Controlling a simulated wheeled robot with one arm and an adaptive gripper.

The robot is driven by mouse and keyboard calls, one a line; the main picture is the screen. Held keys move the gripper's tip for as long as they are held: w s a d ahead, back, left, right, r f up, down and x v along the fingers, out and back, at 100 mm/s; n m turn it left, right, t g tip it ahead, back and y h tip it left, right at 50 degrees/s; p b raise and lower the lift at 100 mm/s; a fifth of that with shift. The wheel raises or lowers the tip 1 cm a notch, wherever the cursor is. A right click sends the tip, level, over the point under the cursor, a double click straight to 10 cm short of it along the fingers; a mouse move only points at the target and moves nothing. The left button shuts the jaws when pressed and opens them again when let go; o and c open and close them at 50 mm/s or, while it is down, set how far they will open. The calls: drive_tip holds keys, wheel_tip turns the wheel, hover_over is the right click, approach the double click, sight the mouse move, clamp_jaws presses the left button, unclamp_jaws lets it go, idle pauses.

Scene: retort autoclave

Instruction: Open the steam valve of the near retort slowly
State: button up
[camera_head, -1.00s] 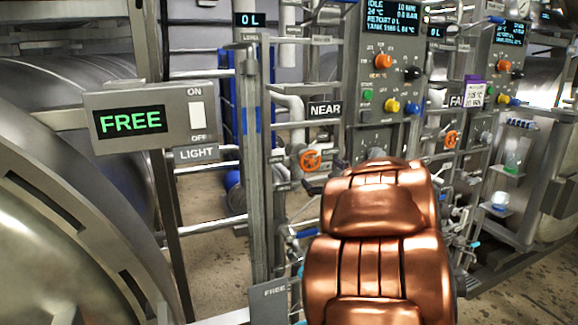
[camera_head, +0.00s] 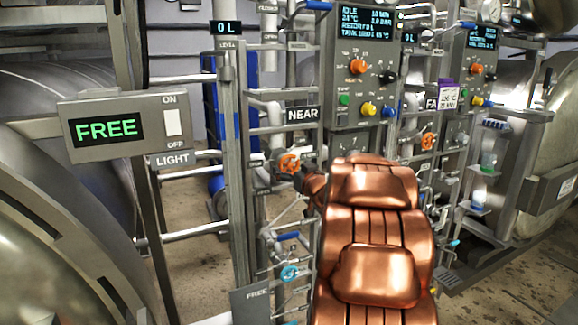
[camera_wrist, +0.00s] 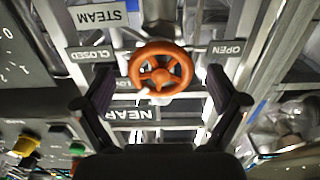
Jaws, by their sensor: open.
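The near retort's steam valve has an orange handwheel (camera_head: 289,163), left of my copper-coloured arm and below the NEAR sign (camera_head: 303,114). In the wrist view the orange handwheel (camera_wrist: 161,70) sits between and just beyond the fingertips of my gripper (camera_wrist: 168,85). The gripper is open, one finger on each side of the wheel, with visible gaps. STEAM (camera_wrist: 101,16), CLOSED (camera_wrist: 89,54) and OPEN (camera_wrist: 226,49) labels appear upside down around the wheel. In the head view my arm hides most of the gripper.
The near control panel (camera_head: 352,50) with knobs and buttons stands above the arm. A second orange handwheel (camera_head: 428,141) is farther right. A FREE display with a LIGHT switch (camera_head: 125,122) stands at left. Pipes and posts crowd the valve.

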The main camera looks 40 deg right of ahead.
drive_tip(key=shift+x, duration=1.05)
drive_tip(key=c, duration=1.1)
